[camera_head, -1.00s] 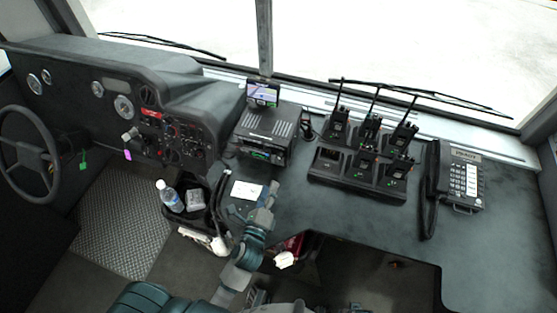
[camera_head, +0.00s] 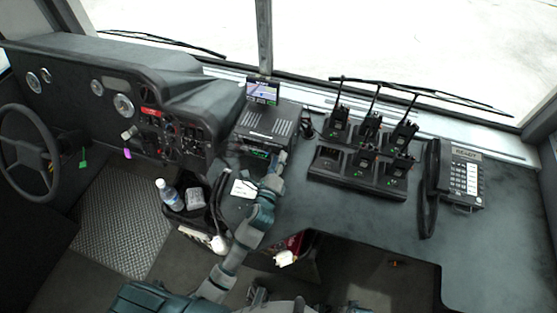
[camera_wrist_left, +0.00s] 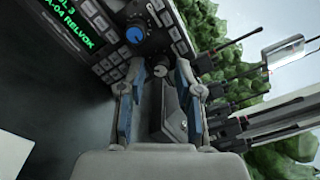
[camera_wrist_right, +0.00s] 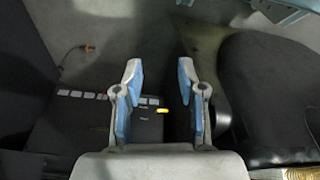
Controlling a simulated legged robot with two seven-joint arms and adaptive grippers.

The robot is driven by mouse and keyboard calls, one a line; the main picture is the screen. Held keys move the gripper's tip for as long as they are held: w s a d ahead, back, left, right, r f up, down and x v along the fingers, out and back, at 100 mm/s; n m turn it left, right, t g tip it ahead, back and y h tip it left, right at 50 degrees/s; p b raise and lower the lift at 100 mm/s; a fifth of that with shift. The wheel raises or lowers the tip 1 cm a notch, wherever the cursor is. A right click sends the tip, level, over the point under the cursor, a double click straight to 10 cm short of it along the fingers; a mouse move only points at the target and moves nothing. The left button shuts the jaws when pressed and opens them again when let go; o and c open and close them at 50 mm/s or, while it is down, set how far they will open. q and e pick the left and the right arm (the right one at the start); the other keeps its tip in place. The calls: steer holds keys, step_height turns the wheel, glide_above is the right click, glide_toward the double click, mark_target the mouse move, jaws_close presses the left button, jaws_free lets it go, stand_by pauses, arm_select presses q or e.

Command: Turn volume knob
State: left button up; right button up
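The radio unit (camera_head: 268,135) with a lit green display sits on the dash console in the head view. In the left wrist view its green display text (camera_wrist_left: 70,30) is at the upper left. A round knob with a blue cap (camera_wrist_left: 135,35) and a smaller grey knob (camera_wrist_left: 160,70) show on its panel; I cannot tell which is the volume knob. My left gripper (camera_head: 279,161) is at the right front of the radio. In the left wrist view my left gripper (camera_wrist_left: 160,78) is open, its fingertips either side of the small knob. My right gripper (camera_wrist_right: 160,75) is open and empty.
Handheld radios in a charger (camera_head: 357,178) stand right of the radio, with a desk phone (camera_head: 464,182) further right. A small screen (camera_head: 262,91) is behind the radio. A bottle (camera_head: 170,193) stands at left. A dark box (camera_wrist_right: 85,120) lies below my right gripper.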

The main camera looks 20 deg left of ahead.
arm_select(q)
jaws_close()
